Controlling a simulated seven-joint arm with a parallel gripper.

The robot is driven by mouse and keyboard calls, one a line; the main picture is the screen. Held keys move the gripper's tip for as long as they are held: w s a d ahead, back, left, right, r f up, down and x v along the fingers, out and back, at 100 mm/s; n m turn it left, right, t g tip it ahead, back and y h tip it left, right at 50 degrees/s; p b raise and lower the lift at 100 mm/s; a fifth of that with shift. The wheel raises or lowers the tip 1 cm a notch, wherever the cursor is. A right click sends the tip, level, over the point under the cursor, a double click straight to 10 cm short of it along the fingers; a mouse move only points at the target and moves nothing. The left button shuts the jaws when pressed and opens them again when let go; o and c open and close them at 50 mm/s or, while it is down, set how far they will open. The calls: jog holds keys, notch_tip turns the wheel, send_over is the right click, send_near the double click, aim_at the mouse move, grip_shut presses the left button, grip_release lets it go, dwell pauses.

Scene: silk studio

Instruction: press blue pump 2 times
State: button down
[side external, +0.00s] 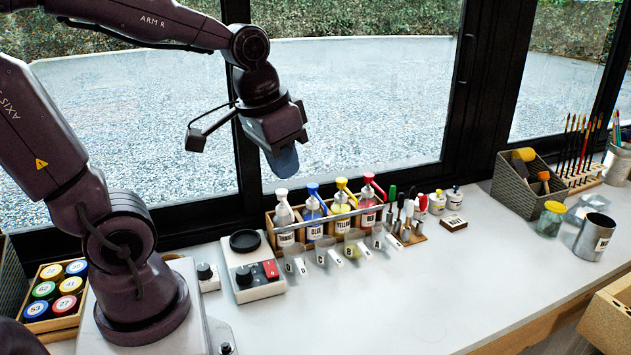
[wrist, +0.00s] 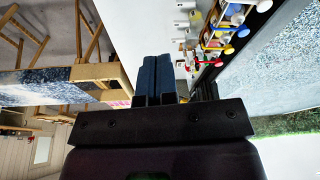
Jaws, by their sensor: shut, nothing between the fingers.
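The blue pump bottle (side external: 314,210) stands in a wooden rack (side external: 272,238), second from the left, between a clear bottle with a white pump (side external: 283,215) and a yellow one (side external: 342,204). A red pump bottle (side external: 370,199) stands at the right end. The pump heads show at the top right of the wrist view, seen sideways.
Several clear cups (side external: 328,252) stand in front of the rack. A small device with a black dish (side external: 245,241) is to the left. Handled tools (side external: 405,215) stand to the right. The front right tabletop (side external: 430,300) is clear. A window is behind.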

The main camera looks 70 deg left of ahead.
jog(key=w+a+f+g, duration=0.1)
jog(key=w+a+f, duration=0.3)
jog(key=a, duration=0.3)
jog(key=w+a+f+m+g, duration=0.1)
jog(key=w+a+f, duration=0.3)
jog(key=a, duration=0.4)
jog(key=w+a+f+g, duration=0.1)
jog(key=w+a+f, duration=0.3)
jog(key=a, duration=0.4)
jog(key=shift+w+m+h, duration=0.4)
jog(key=shift+w, duration=0.2)
jog(key=shift+d+f, duration=0.1)
jog(key=shift+f, duration=0.15)
jog(key=shift+f, duration=0.1)
